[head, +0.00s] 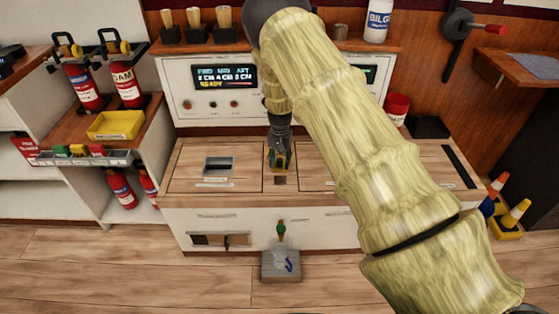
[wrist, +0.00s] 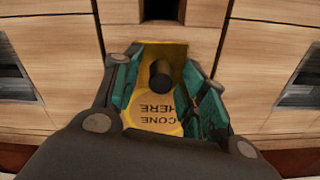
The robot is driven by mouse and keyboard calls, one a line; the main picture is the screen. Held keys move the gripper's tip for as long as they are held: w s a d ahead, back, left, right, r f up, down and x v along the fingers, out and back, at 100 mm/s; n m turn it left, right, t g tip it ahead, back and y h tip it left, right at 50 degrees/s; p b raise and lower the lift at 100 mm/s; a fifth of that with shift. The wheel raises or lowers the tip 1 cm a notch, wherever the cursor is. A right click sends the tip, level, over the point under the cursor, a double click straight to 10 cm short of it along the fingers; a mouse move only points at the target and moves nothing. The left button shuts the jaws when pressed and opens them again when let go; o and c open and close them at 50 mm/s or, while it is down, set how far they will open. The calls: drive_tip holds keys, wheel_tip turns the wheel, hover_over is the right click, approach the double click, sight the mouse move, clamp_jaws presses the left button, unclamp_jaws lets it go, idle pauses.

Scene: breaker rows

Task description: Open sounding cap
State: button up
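My gripper (head: 279,158) points down over the middle of the wooden counter top. In the wrist view its two teal-padded fingers (wrist: 160,85) are spread apart, with a yellow plate (wrist: 160,118) lettered "CONE HERE" below and between them. A dark round post or knob (wrist: 161,74) stands on that plate between the fingers, and I see no finger touching it. I cannot tell whether this is the sounding cap; no label in view names one. My arm and gripper hide part of the counter in the head view.
A console (head: 215,88) with a lit display stands behind the counter top (head: 235,187). A dark recess (head: 218,163) lies left of my gripper. A grey block (head: 281,264) sits on the floor in front. Fire extinguishers (head: 127,87) stand at left, cones (head: 513,216) at right.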

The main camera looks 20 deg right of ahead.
sight(280, 159)
wheel_tip(280, 159, up, 12)
idle(0.8)
idle(0.3)
